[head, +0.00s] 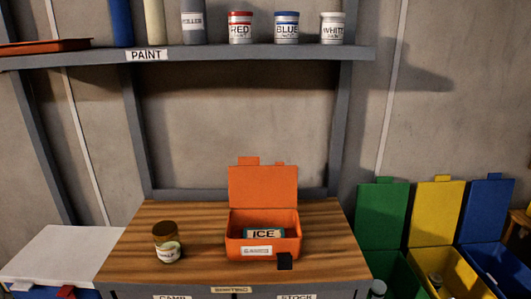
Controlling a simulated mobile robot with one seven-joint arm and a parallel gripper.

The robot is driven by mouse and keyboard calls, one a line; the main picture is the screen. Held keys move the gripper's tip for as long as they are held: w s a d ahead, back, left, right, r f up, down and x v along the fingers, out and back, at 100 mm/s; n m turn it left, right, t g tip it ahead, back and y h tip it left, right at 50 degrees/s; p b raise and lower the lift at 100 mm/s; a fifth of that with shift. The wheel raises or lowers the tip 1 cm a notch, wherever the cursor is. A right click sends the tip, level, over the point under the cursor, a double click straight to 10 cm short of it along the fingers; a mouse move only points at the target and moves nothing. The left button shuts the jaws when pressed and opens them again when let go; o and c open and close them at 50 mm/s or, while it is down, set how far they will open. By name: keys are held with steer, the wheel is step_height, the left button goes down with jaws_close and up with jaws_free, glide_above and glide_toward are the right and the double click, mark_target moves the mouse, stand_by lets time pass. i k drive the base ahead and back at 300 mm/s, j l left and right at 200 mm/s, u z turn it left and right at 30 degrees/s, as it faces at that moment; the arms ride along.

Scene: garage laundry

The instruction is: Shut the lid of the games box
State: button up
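The games box is most likely the orange box (234,252) on the wooden cabinet top, with a small white label on its front that I cannot read clearly. Its lid (263,186) stands open, upright at the back of the box. Inside lies an item marked ICE (264,234). A small black piece (285,262) shows at the box's front right corner; I cannot tell what it is. My gripper is not in view.
A jar (167,243) stands left of the box on the wooden top (205,225). Paint tins (286,28) and bottles line the shelf (220,55) above. Green, yellow and blue bins (435,215) with raised lids stand at the right. A white-topped box (60,255) is at the left.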

mark_target(251, 184)
steer(key=i+j+z, duration=0.4)
steer(key=i+j, duration=0.7)
steer(key=i, duration=0.05)
